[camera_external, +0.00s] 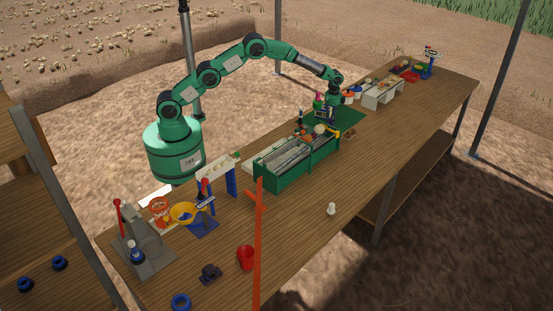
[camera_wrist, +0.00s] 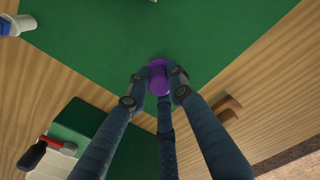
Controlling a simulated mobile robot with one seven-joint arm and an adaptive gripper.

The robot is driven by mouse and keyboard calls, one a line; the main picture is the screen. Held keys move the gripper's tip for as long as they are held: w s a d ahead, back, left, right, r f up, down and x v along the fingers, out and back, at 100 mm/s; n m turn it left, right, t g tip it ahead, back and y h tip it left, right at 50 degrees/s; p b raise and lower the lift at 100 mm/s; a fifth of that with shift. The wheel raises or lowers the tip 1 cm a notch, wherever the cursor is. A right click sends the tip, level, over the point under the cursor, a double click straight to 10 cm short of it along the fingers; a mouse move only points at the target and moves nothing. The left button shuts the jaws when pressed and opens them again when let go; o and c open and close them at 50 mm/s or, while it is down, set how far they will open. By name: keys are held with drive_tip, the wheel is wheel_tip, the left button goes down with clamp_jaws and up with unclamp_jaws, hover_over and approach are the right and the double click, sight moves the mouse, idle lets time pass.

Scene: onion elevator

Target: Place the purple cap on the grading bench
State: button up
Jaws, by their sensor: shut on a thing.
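The purple cap (camera_wrist: 158,70) sits between the fingertips of my gripper (camera_wrist: 160,82) in the wrist view, over a green mat (camera_wrist: 110,30). The fingers are shut on it; whether it touches the mat I cannot tell. In the outside view my gripper (camera_external: 325,114) is low over the green mat (camera_external: 352,122) on the long wooden bench (camera_external: 385,145), which I take as the grading bench. The cap cannot be made out clearly there.
A green roller box (camera_external: 290,165) stands just before the mat. White stands with small items (camera_external: 383,95) are beyond it. A small white object (camera_external: 331,208) lies near the bench's front edge. The bench's right front is mostly bare.

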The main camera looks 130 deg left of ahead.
drive_tip(key=shift+f, duration=0.1)
drive_tip(key=o, duration=0.9)
drive_tip(key=shift+o, duration=0.2)
wheel_tip(320, 180, up, 12)
drive_tip(key=p, duration=0.3)
idle(0.3)
idle(0.4)
